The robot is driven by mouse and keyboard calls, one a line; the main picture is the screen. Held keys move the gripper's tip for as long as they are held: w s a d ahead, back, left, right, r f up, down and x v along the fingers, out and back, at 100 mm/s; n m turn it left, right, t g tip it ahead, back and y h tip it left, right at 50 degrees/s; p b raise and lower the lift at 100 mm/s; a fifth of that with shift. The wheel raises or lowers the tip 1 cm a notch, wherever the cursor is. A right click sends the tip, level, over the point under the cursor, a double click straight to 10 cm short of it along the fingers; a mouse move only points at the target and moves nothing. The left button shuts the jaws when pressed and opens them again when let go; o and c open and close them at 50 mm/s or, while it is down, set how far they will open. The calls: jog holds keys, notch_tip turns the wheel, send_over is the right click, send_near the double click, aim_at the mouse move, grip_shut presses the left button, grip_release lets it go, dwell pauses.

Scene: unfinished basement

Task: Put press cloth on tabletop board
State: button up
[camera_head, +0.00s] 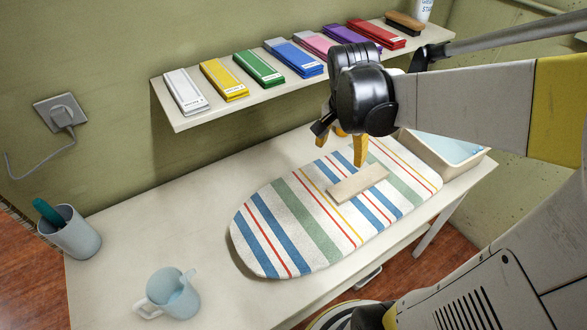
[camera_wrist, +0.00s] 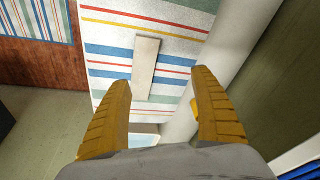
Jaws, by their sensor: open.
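A flat, beige rectangular piece (camera_head: 357,183), which looks like the folded press cloth, lies on the tabletop board (camera_head: 300,222). The board has a rounded end and a striped cover, and lies on the white table. The beige piece also shows in the wrist view (camera_wrist: 147,67), in front of and between my fingers. The board's striped cover fills the upper middle there (camera_wrist: 110,50). My gripper (camera_head: 345,148) is open and empty, with yellow fingers, over the board's far side near the shelf. Both fingers show in the wrist view (camera_wrist: 161,85), apart from the beige piece.
A wall shelf (camera_head: 180,121) with several coloured folded packs (camera_head: 293,60) runs along the back, close to my gripper. A blue-lined bin (camera_head: 450,150) stands at the board's right. A cup (camera_head: 72,235) and a small jug (camera_head: 172,295) stand at left. The table's left middle is clear.

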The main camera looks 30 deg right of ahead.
jog(key=s+a+r+n+t+y, duration=0.1)
jog(key=s+a+r+n+t, duration=0.1)
jog(key=a+n, duration=0.4)
jog(key=s+a+r+n+t+y, duration=0.1)
jog(key=s+a+r+n+t, duration=0.1)
jog(key=a+n, duration=0.4)
jog(key=s+a+t, duration=0.1)
jog(key=a, duration=0.4)
jog(key=shift+s+n, duration=0.3)
jog(key=shift+s, duration=0.05)
jog(key=shift+r, duration=0.1)
